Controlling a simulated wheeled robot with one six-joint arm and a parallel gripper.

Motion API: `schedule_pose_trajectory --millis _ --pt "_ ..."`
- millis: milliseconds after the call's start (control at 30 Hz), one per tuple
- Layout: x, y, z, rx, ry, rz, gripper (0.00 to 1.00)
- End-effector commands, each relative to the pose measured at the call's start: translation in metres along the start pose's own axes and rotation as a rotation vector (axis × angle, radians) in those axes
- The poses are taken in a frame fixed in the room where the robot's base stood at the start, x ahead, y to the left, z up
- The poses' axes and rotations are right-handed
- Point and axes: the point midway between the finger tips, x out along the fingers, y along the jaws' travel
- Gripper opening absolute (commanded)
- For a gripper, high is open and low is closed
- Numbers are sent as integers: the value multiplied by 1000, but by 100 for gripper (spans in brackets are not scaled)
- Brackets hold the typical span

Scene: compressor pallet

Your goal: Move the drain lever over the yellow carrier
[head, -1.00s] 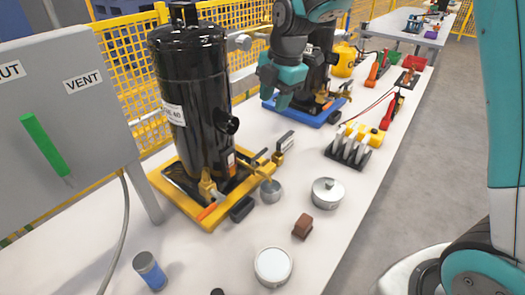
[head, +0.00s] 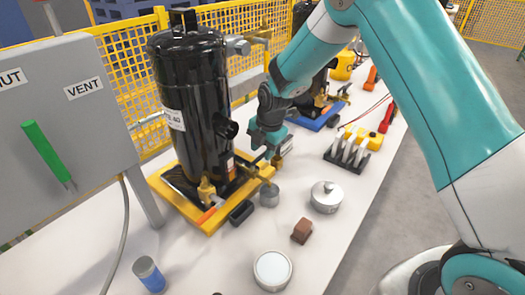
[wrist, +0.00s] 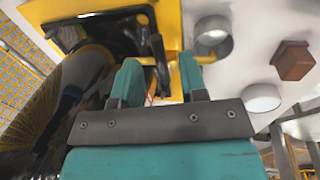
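The yellow carrier (head: 210,225) holds a tall black compressor tank (head: 190,110) on the white bench. A brass drain pipe (head: 266,171) reaches over its right side, above a small grey cup (head: 269,196). My gripper (head: 267,148) is low beside the tank, above that pipe, and partly hides the lever in the head view. In the wrist view, the dark drain lever (wrist: 160,58) stands between the two teal fingers of my gripper (wrist: 160,80). The fingers are apart, with gaps beside the lever.
A grey panel with a green handle (head: 45,147) stands at left. A silver pot (head: 326,197), brown block (head: 302,231), white-topped tin (head: 272,269) and blue can (head: 149,273) stand on the bench. A blue carrier (head: 315,122) with another unit is behind my gripper.

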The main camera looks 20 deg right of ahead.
Motion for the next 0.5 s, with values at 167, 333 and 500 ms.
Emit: schedule_pose_trajectory --millis 167,333,500 --pt "13 0 0 0 -1 1 39" --pt "15 0 0 0 -1 1 39" --pt "15 0 0 0 -1 1 30"
